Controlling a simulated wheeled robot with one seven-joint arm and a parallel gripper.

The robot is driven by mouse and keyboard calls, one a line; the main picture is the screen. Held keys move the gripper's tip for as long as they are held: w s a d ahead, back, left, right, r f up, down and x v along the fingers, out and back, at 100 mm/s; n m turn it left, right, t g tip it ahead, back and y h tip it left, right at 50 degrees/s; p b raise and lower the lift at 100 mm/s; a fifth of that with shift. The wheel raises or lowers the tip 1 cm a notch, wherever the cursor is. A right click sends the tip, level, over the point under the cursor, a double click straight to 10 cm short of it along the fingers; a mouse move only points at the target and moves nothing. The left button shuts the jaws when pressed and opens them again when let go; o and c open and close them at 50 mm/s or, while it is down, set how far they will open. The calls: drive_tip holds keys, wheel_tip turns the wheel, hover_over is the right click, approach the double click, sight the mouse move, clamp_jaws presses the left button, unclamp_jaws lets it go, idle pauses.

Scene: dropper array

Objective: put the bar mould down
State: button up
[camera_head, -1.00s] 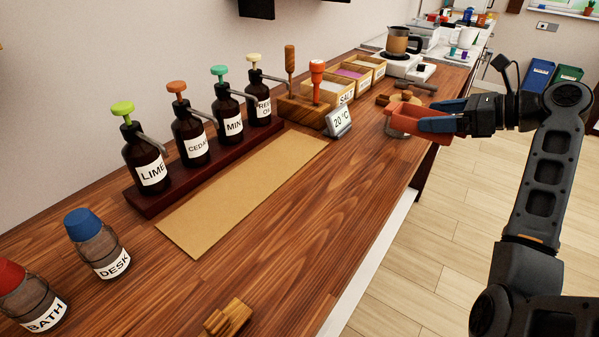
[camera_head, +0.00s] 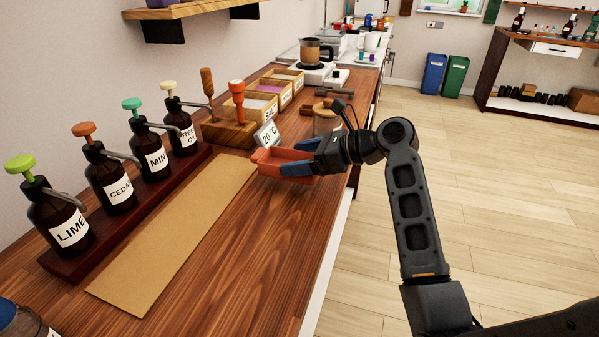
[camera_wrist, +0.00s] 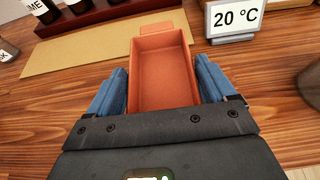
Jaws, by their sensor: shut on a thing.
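The bar mould (camera_head: 279,164) is an orange-red open rectangular tray. My gripper (camera_head: 296,168) is shut on it, with the blue fingers along its two long sides. In the wrist view the bar mould (camera_wrist: 162,75) looks empty, and my gripper (camera_wrist: 160,95) holds it from both sides. The mould is over the wooden counter (camera_head: 235,245), near the 20 °C display. I cannot tell whether its underside touches the counter.
A tan mat (camera_head: 180,230) lies left of the mould, in front of a dark rack (camera_head: 75,265) of labelled pump bottles. The 20 °C display (camera_head: 268,135) stands just behind the mould. A round jar (camera_head: 326,122) stands beyond my gripper. The counter right of the mat is clear.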

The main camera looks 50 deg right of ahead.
drive_tip(key=shift+f, duration=2)
drive_tip(key=o, duration=1)
drive_tip(key=shift+c, duration=0.2)
drive_tip(key=shift+s, duration=0.1)
drive_tip(key=v, duration=1.1)
drive_tip(key=shift+s+r, duration=0.25)
drive_tip(key=shift+s, duration=0.05)
drive_tip(key=shift+d, duration=0.15)
